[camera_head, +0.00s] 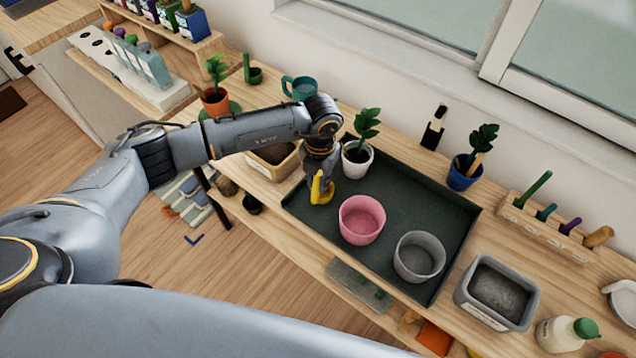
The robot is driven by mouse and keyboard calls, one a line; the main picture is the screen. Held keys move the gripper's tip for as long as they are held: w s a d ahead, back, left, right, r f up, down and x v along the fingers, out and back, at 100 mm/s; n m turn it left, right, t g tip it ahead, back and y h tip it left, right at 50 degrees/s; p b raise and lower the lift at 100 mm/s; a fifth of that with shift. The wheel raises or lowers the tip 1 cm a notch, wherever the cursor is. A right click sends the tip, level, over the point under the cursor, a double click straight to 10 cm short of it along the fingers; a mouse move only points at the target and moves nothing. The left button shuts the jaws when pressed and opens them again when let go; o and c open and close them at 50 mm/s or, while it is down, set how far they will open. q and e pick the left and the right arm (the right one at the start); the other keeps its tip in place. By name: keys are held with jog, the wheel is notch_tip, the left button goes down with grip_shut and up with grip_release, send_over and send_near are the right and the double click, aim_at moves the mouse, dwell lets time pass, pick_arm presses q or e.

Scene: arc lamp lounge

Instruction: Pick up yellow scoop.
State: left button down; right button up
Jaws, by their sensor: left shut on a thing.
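The yellow scoop (321,190) is at the left end of the dark green tray (400,190), just left of the pink pot. My left gripper (320,172) reaches down from above and is shut on the scoop's upper part. The gripper and wrist hide part of the scoop, and I cannot tell whether the scoop still touches the tray. My right gripper is not in view.
On the tray stand a pink pot (362,220), a grey pot (418,257) and a white pot with a plant (357,158). A soil box (272,160) sits left of it, a grey bin (497,292) right. The wall and window run behind.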

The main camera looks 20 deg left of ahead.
pick_arm(q)
jog(key=shift+r+b, duration=1)
jog(key=shift+r, duration=0.1)
jog(key=s+a+r+b, duration=0.2)
jog(key=s+r+b, duration=0.2)
jog(key=s+r, duration=0.6)
jog(key=s, duration=0.4)
jog(key=shift+w, duration=0.1)
